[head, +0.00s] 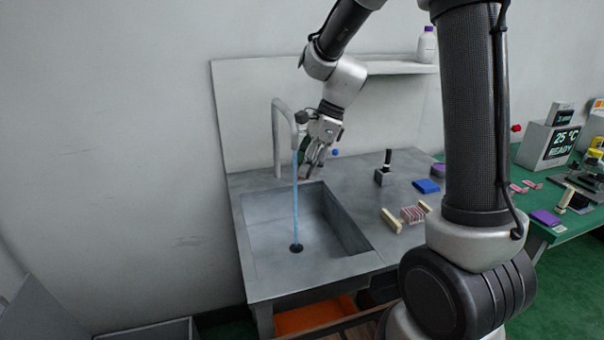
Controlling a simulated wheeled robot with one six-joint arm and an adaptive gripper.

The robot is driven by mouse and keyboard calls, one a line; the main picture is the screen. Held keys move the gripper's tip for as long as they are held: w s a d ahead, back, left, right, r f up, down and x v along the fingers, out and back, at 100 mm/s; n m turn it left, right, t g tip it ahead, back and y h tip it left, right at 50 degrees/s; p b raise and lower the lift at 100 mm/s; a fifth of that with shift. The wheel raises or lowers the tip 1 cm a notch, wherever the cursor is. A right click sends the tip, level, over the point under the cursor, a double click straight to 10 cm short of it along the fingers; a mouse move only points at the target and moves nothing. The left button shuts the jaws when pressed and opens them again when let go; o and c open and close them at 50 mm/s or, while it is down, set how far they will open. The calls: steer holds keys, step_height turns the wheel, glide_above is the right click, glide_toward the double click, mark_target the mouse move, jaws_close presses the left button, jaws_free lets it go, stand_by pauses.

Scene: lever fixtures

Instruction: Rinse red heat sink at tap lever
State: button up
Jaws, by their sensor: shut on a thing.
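A red-and-white finned block (412,214), which looks like the red heat sink, sits between two cream bars on the counter right of the sink. My gripper (306,172) points down over the sink's back edge, just right of the water stream. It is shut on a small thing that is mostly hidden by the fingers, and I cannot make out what. The tap (277,140) arches over the sink (330,222), and a blue water stream (296,205) runs to the drain. A black lever (388,158) stands upright on a small metal block right of my gripper.
A shelf with a white bottle (427,45) is above. A green bench (540,232) at the right holds a display (560,140) and small parts. An orange bin (310,316) is below.

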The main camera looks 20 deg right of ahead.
steer(key=shift+s+a, duration=0.15)
steer(key=shift+a, duration=0.3)
steer(key=shift+d, duration=0.2)
steer(key=shift+w+d, duration=0.2)
steer(key=shift+d, duration=0.2)
steer(key=shift+a, duration=0.15)
steer(key=shift+s+a, duration=0.2)
steer(key=shift+a, duration=0.25)
steer(key=shift+d, duration=0.15)
steer(key=shift+w+d, duration=0.2)
steer(key=shift+d, duration=0.25)
steer(key=shift+a, duration=0.1)
